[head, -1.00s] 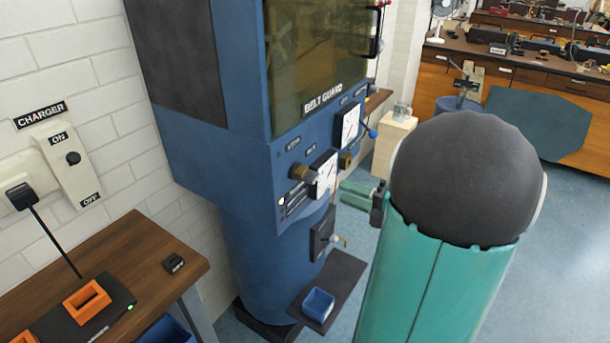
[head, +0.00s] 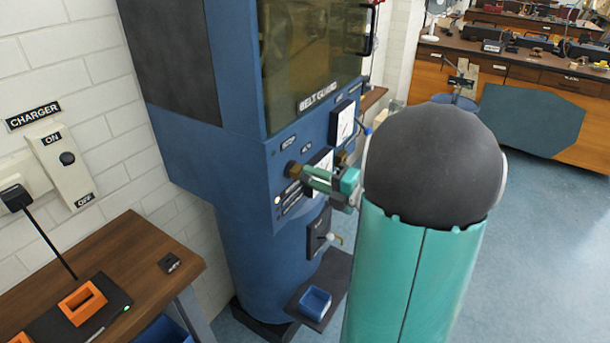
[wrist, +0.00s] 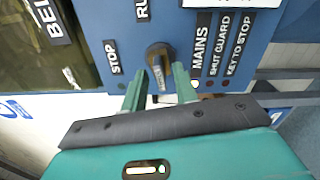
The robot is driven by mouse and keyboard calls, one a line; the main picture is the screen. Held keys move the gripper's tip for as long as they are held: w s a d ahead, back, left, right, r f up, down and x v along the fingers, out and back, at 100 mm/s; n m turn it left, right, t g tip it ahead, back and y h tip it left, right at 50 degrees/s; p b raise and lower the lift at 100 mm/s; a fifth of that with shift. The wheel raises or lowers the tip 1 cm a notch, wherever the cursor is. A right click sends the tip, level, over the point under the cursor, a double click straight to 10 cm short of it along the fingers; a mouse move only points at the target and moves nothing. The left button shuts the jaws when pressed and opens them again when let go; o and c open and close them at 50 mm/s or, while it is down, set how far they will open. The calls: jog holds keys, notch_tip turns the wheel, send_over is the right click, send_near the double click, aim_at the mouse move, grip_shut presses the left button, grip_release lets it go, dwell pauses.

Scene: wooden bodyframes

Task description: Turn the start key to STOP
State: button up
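The start key (wrist: 158,58) is a dark, brass-edged knob on the blue panel in the wrist view. Its long side lies roughly upright in that picture. The STOP label (wrist: 113,57) is to its left and the RUN label (wrist: 142,8), partly cut off, is above it. My gripper (wrist: 159,80) is open, with one green finger on each side of the key. I cannot tell whether either finger touches it. In the head view the key (head: 291,170) shows as a brass knob just left of my gripper (head: 311,178).
The blue machine (head: 190,150) has a belt guard window (head: 315,60) above the panel. A MAINS, SHUT GUARD, KEY TO STOP sign (wrist: 218,45) is right of the key. A ledge with a blue bin (head: 315,302) sits below. A wooden bench (head: 120,255) is at left.

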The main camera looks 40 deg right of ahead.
jog(key=shift+c, duration=0.2)
grip_shut()
jog(key=n, duration=0.9)
jog(key=shift+n, duration=0.3)
jog(key=n, duration=0.7)
jog(key=shift+n, duration=0.3)
jog(key=shift+o, duration=0.8)
grip_release()
